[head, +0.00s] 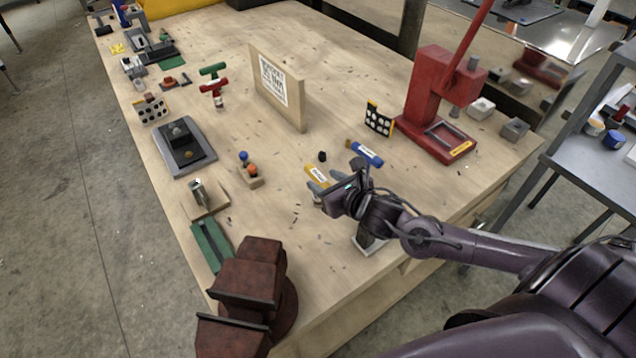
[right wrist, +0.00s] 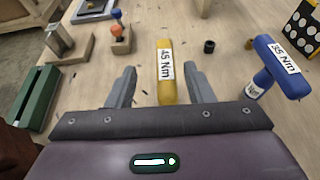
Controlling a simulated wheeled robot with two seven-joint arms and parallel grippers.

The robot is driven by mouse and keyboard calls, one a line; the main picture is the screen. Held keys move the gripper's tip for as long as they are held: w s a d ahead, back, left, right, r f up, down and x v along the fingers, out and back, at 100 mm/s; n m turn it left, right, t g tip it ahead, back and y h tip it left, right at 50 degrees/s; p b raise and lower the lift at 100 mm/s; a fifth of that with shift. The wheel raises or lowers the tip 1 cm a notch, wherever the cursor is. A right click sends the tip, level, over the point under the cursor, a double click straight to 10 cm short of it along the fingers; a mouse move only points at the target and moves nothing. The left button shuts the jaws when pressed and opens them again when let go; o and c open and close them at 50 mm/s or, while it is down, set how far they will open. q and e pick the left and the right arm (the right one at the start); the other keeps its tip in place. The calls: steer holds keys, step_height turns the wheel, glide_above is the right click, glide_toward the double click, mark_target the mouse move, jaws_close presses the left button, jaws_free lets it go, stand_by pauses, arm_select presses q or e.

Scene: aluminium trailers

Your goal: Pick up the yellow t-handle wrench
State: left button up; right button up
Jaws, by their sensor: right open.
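The yellow t-handle wrench (head: 317,177) stands on the wooden workbench, right at my right gripper (head: 317,191). In the right wrist view the yellow handle (right wrist: 165,72) with its white label lies between the two grey fingers of the right gripper (right wrist: 160,88). The fingers are apart, with a gap on each side of the handle. The lower part of the wrench is hidden by the gripper. A blue t-handle wrench (head: 367,154) stands just behind and to the right; its label reads 35 Nm in the right wrist view (right wrist: 276,68). My left gripper does not show.
A red arbor press (head: 437,110) stands at the right. A dark red vise (head: 250,285) sits at the near left corner. A wooden sign board (head: 277,87) stands at the middle. A small black part (head: 322,156) lies behind the yellow wrench. Red and green t-handles (head: 214,86) stand farther left.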

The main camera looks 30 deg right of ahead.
mark_target(321, 178)
steer(key=x, duration=0.1)
steer(key=p+x, duration=0.1)
steer(key=x, duration=0.2)
steer(key=shift+w+d+f+p, duration=0.15)
steer(key=shift+d+f+p, duration=0.15)
steer(key=shift+f+p, duration=0.1)
steer(key=shift+w+f, duration=0.2)
steer(key=shift+w, duration=0.05)
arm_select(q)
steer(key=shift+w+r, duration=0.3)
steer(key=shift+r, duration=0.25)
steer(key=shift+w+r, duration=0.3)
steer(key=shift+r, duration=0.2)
arm_select(e)
jaws_close()
